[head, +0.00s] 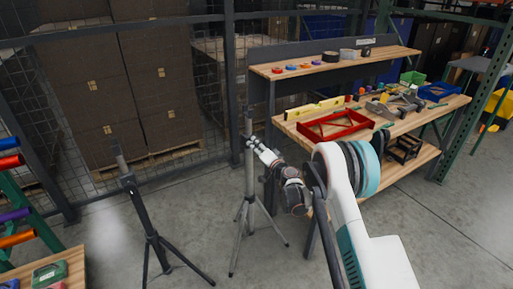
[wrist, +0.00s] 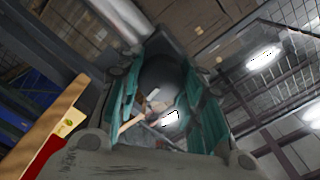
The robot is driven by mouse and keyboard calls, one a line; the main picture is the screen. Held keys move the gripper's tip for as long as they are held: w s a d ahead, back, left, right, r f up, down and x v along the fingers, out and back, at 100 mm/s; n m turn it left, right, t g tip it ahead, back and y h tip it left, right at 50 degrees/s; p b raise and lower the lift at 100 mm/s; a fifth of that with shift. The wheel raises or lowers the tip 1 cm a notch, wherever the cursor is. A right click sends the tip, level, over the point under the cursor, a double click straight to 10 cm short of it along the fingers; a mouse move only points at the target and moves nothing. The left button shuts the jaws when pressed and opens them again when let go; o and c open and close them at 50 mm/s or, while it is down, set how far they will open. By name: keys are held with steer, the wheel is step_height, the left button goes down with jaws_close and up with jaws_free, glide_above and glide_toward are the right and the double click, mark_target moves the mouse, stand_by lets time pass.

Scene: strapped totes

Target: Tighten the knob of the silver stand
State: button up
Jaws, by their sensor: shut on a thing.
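The silver stand (head: 249,185) is upright on its tripod legs left of the workbench. Its pole also crosses the top left of the wrist view (wrist: 118,16). My gripper (head: 254,143) reaches the pole from the right, at about mid-height. In the wrist view, the teal-padded fingers of my gripper (wrist: 163,88) are closed on both sides of a dark, shiny round knob (wrist: 162,72). In the head view the knob is hidden by my gripper.
A black tripod stand (head: 147,220) is on the left. The workbench (head: 415,125) behind my arm holds a red tray (head: 345,130), a yellow level (head: 315,108) and tools. A mesh fence (head: 228,70) stands behind. Floor between the stands is clear.

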steer(key=m, duration=0.4)
steer(key=shift+d+f+m, duration=0.1)
steer(key=shift+m, duration=0.2)
steer(key=m, duration=0.4)
steer(key=shift+f+m, duration=0.1)
steer(key=shift+m, duration=0.2)
steer(key=m, duration=0.4)
steer(key=shift+m, duration=0.3)
steer(key=shift+f+m, duration=0.15)
steer(key=shift+m, duration=2.05)
steer(key=o, duration=1.1)
